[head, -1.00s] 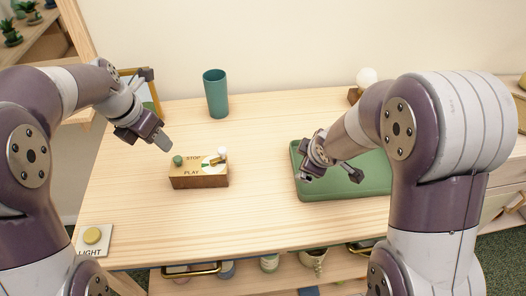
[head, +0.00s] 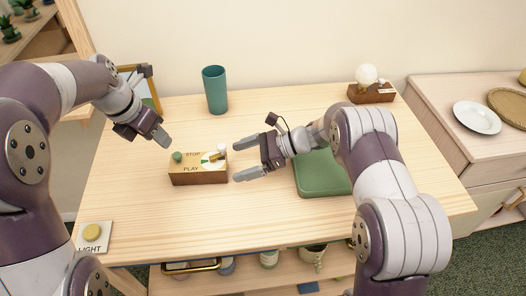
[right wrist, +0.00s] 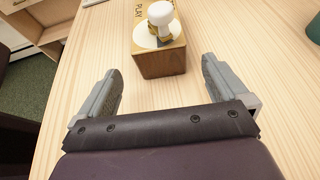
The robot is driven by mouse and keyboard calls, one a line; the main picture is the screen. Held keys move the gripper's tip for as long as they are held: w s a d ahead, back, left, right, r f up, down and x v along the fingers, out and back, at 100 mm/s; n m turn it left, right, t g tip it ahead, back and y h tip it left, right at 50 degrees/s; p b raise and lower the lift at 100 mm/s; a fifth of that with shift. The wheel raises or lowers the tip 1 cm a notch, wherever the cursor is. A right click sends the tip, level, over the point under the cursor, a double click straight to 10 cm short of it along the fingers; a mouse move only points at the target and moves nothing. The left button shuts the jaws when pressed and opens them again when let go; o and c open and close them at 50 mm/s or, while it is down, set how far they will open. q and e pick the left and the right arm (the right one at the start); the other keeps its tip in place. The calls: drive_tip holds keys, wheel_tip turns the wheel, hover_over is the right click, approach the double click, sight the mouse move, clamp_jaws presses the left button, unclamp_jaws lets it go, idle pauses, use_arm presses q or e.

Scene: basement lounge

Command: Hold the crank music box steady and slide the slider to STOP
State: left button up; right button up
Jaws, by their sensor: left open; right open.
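The crank music box (head: 198,178) is a small wooden block on the table, with STOP and PLAY lettered on its top. A green knob (head: 177,157) is at its left end; a white-knobbed crank (head: 222,149) is at its right. In the right wrist view the box (right wrist: 160,63) stands ahead, beyond the fingertips, with the crank knob (right wrist: 160,13) on top. My right gripper (head: 237,161) is open and empty, just right of the box, fingers pointing at it. My left gripper (head: 161,140) is open above and left of the box, apart from it.
A teal cup (head: 215,91) stands behind the box. A green tray-like mat (head: 320,178) lies under my right arm. A lamp with a wooden base (head: 370,94) is at the back right. A LIGHT button (head: 92,234) is at the front left. Table before the box is clear.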

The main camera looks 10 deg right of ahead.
sight(225, 165)
drive_tip(key=x, duration=0.5)
drive_tip(key=shift+a+f, duration=0.1)
drive_tip(key=shift+a, duration=0.15)
drive_tip(key=c, duration=1.3)
use_arm(q)
drive_tip(key=shift+d, duration=0.2)
drive_tip(key=c, duration=0.5)
drive_tip(key=shift+w+d+f+m, duration=0.15)
drive_tip(key=shift+d+m, duration=0.1)
drive_tip(key=shift+d, duration=0.35)
drive_tip(key=shift+s+d+f+m, duration=0.1)
drive_tip(key=shift+d+m, duration=0.15)
drive_tip(key=shift+d, duration=0.3)
clamp_jaws()
drive_tip(key=shift+w+a+r+m+t+y, duration=0.15)
drive_tip(key=shift+w+r+m+y, duration=0.45)
drive_tip(key=shift+m, duration=3.25)
drive_tip(key=shift+w+a+r+m+t+y, duration=0.15)
drive_tip(key=shift+w+m+y, duration=0.8)
drive_tip(key=shift+m, duration=2.85)
drive_tip(key=shift+w+a+r+m+y, duration=0.15)
drive_tip(key=shift+w+r+m+y, duration=0.6)
drive_tip(key=shift+m, duration=3.1)
